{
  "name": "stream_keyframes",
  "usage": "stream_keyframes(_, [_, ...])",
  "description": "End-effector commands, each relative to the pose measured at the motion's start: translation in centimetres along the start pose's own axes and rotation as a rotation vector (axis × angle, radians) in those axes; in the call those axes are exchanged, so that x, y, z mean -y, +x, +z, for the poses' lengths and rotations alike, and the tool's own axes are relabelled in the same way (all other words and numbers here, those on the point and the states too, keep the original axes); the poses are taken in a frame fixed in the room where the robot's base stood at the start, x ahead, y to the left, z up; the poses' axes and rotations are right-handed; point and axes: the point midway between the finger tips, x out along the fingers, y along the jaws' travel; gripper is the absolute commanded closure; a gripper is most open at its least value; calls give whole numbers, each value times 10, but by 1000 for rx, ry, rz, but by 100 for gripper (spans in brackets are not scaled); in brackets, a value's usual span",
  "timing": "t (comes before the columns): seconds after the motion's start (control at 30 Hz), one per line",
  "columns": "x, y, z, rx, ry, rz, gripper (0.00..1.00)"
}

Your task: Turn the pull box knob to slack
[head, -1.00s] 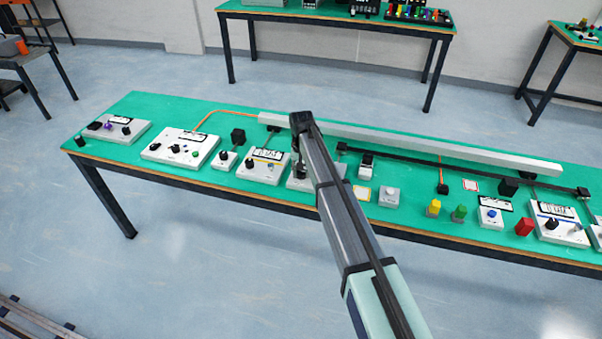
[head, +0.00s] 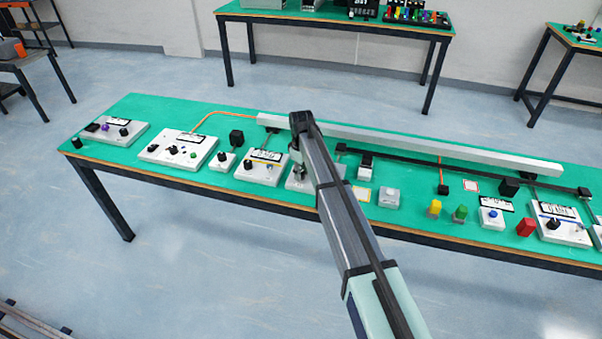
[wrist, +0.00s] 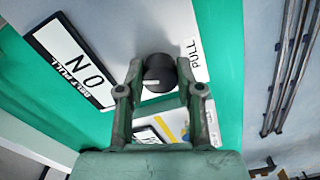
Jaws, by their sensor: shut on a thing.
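The pull box knob is a round black knob with a white pointer line (wrist: 158,72), seen in the wrist view on a white box (wrist: 125,45) lettered "PULL". My gripper (wrist: 162,90) has a finger on each side of the knob and is shut on it. The white pointer line lies roughly crosswise between the fingers. In the head view my gripper (head: 298,172) is over a white box (head: 301,183) in the middle of the green table; my arm hides most of that box and the knob.
A white box with a black knob and display (head: 262,168) stands just left of my gripper. A small black-and-white switch (head: 365,166) and a grey button box (head: 389,198) stand to the right. A long grey rail (head: 420,147) runs along the back.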

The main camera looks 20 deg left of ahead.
Motion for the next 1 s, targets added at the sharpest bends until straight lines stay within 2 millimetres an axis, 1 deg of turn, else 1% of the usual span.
stream_keyframes(0.2, [0,2,1,4,-173,-3,99])
stream_keyframes(0.43, [0,2,1,4,-300,-4,99])
stream_keyframes(0.7, [0,2,1,4,-365,-4,99])
stream_keyframes(1.0, [0,2,1,4,-372,-4,99])
